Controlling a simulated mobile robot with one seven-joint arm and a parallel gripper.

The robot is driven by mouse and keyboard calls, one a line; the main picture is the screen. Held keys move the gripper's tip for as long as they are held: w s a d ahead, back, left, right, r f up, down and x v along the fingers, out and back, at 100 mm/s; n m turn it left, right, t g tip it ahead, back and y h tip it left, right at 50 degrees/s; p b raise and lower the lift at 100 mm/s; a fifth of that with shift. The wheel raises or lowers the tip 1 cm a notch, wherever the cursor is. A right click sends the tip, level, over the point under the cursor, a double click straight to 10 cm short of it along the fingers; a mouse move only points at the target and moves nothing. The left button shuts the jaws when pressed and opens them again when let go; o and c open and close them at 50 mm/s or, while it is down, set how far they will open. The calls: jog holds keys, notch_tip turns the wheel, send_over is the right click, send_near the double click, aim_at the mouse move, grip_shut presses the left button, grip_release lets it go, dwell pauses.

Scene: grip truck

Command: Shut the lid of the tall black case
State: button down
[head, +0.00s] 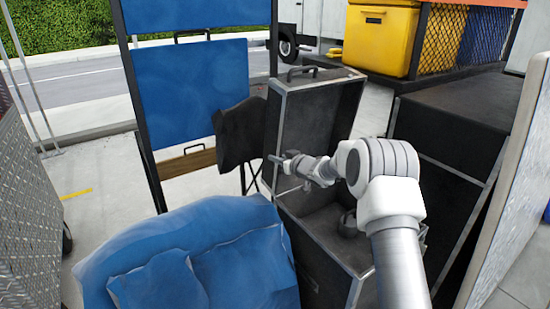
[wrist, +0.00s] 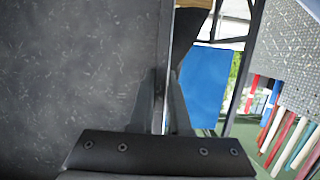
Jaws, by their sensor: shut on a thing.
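The tall black case (head: 318,268) stands in the middle of the head view, with metal edges and an open top. Its lid (head: 318,118) stands raised at the back, roughly upright, with a handle on its top edge. My gripper (head: 279,160) is at the lid's left edge, low on that side. In the wrist view, my gripper's fingers (wrist: 166,105) lie on either side of the lid's thin metal rim, shut on it. The lid's dark face (wrist: 70,75) fills the left of that view. My arm hides part of the case's right side.
A dark round thing (head: 350,222) sits inside the case. Blue padded blankets (head: 195,265) are heaped close at its left. A dark bag (head: 238,135) hangs behind them. A black platform (head: 455,125) and a yellow bin (head: 380,40) stand at the right.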

jog(key=shift+s+d, duration=0.1)
dwell(0.3)
jog(key=shift+s+d+f+b, duration=0.2)
jog(key=shift+s+d, duration=0.3)
jog(key=shift+s, duration=0.3)
jog(key=shift+s+d+f+b, duration=0.1)
jog(key=shift+s+d+b, duration=0.1)
jog(key=shift+s+d, duration=0.45)
jog(key=shift+s+a, duration=0.1)
jog(key=shift+s+d+f+b, duration=0.3)
jog(key=shift+s+d, duration=0.2)
jog(key=shift+s, duration=0.25)
jog(key=shift+s+d+f+b, duration=0.2)
jog(key=shift+s+d+f, duration=0.25)
jog(key=shift+s, duration=0.3)
jog(key=shift+r, duration=0.15)
jog(key=shift+s+d+f+b, duration=0.35)
jog(key=shift+s+d+f, duration=0.15)
jog(key=shift+s+f, duration=0.15)
jog(key=shift+s+d+f+b, duration=0.35)
jog(key=shift+s+d+f, duration=0.15)
jog(key=shift+s, duration=0.2)
